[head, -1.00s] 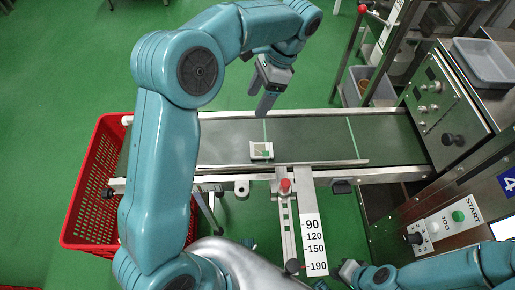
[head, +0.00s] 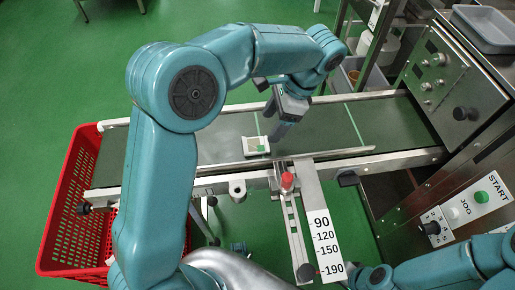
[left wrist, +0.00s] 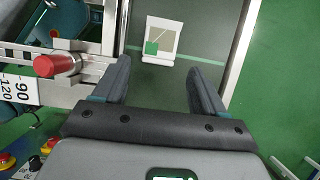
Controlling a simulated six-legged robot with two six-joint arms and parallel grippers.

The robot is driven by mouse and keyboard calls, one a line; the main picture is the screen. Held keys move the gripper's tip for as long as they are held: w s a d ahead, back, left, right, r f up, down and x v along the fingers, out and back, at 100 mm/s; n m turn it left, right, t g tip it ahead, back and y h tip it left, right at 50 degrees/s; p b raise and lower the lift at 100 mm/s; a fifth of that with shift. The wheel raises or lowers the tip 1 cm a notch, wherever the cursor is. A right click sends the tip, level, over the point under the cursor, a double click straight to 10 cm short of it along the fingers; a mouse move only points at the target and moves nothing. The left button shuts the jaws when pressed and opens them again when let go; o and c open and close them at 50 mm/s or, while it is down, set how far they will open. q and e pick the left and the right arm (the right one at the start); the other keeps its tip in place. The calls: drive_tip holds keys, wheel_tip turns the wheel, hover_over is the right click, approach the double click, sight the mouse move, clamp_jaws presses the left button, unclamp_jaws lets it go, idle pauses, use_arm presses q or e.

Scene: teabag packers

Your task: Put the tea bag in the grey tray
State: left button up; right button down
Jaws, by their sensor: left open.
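The tea bag (head: 256,146), a small white square packet with a green tag, lies flat on the dark conveyor belt. In the left wrist view the tea bag (left wrist: 162,38) lies just beyond the fingertips, near a pale line across the belt. My left gripper (head: 279,132) is beside the tea bag, to its right in the head view. Its two fingers (left wrist: 160,72) are apart with nothing between them. The grey tray (head: 487,28) sits on top of the machine at the upper right and looks empty.
A red crate (head: 72,215) stands at the belt's left end. A red knob (head: 287,182) and a numbered scale (head: 322,235) are at the belt's near edge. The control panel (head: 435,85) rises at the right. A grey bin (head: 350,72) stands behind the belt.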

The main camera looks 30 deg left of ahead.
sight(256, 144)
use_arm(q)
drive_tip(key=x, duration=0.2)
drive_tip(key=shift+a+f, duration=0.2)
drive_tip(key=shift+f, duration=0.05)
drive_tip(key=b+x, duration=0.2)
drive_tip(key=x, duration=0.3)
drive_tip(key=shift+f+b, duration=0.1)
drive_tip(key=shift+b, duration=0.3)
drive_tip(key=shift+s, duration=0.1)
drive_tip(key=c, duration=0.9)
drive_tip(key=shift+c, duration=0.3)
